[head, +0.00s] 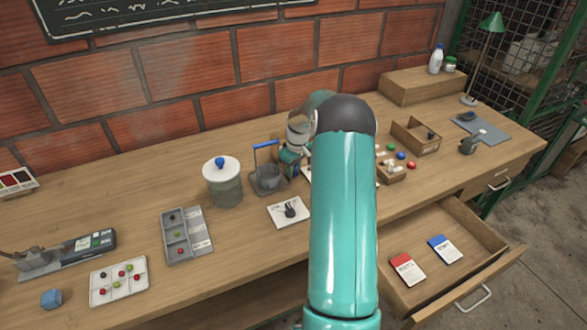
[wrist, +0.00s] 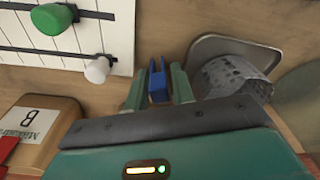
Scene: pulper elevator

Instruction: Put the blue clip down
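In the wrist view a small blue clip (wrist: 158,84) sits between the two fingers of my gripper (wrist: 158,88), its two prongs pointing away from the palm. The fingers look closed on its sides. In the head view my gripper (head: 291,162) is above the bench, just right of the grey stand with a blue top bar (head: 266,146). The clip cannot be made out there, and my arm hides part of the bench. A perforated grey cylinder (wrist: 230,80) on a grey tray is right of the fingers in the wrist view.
A white lined panel (wrist: 40,35) with green (wrist: 52,19) and white knobs lies left of the fingers. A box marked B (wrist: 35,125) is nearby. A lidded canister (head: 223,185) stands left of the stand. An open drawer (head: 425,290) holds red and blue cards.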

